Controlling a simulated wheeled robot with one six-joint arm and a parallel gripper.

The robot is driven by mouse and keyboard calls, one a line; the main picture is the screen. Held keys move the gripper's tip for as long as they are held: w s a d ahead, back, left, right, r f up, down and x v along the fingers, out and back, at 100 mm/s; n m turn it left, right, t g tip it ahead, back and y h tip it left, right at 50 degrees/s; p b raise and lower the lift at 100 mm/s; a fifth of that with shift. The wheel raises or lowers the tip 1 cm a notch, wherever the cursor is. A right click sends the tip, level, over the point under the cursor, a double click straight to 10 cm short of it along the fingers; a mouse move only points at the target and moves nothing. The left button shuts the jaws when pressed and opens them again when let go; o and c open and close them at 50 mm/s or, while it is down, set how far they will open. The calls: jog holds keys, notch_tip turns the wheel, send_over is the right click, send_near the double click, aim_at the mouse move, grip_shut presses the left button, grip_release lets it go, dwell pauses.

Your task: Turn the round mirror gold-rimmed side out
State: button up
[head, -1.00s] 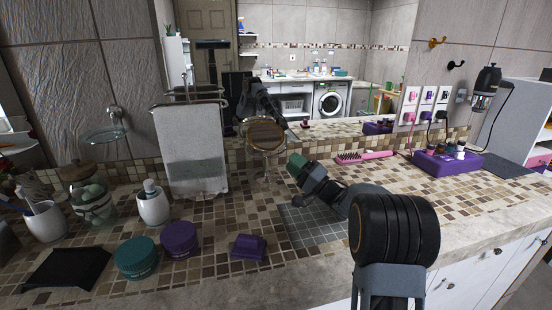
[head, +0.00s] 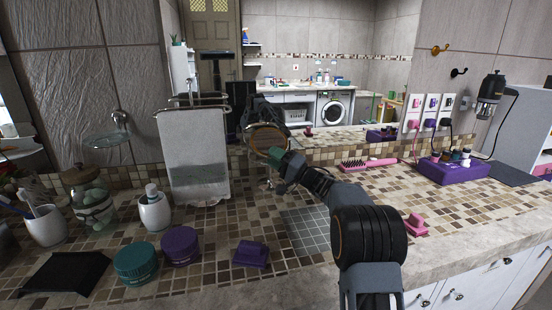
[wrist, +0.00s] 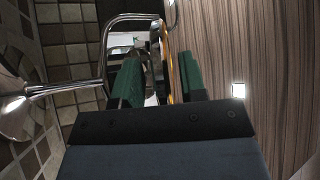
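The round mirror (head: 268,143) stands on its stand on the tiled counter, in front of the large wall mirror. Its visible face is brownish with a tan rim in the head view. In the wrist view the round mirror (wrist: 167,62) is almost edge-on, with a gold edge on its right side. A curved chrome stand arm (wrist: 107,50) is at its left. My gripper (head: 284,165) is at the mirror's lower right in the head view. In the wrist view its green fingers (wrist: 162,82) are apart, one each side of the mirror's edge, with gaps visible. Contact is unclear.
A grey towel on a rack (head: 193,155) stands left of the mirror. A white bottle (head: 154,208), purple jar (head: 180,246), teal jar (head: 136,264) and purple block (head: 250,254) are in front. A pink brush (head: 368,163) and purple box (head: 453,170) lie right.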

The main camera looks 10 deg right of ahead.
grip_shut()
jog(key=shift+w+f+n+y+b, duration=0.15)
jog(key=shift+f+n+y+b, duration=0.15)
jog(key=shift+f+n, duration=0.1)
jog(key=shift+w+n+y, duration=0.1)
jog(key=shift+n+y, duration=0.3)
jog(key=shift+n, duration=0.1)
grip_release()
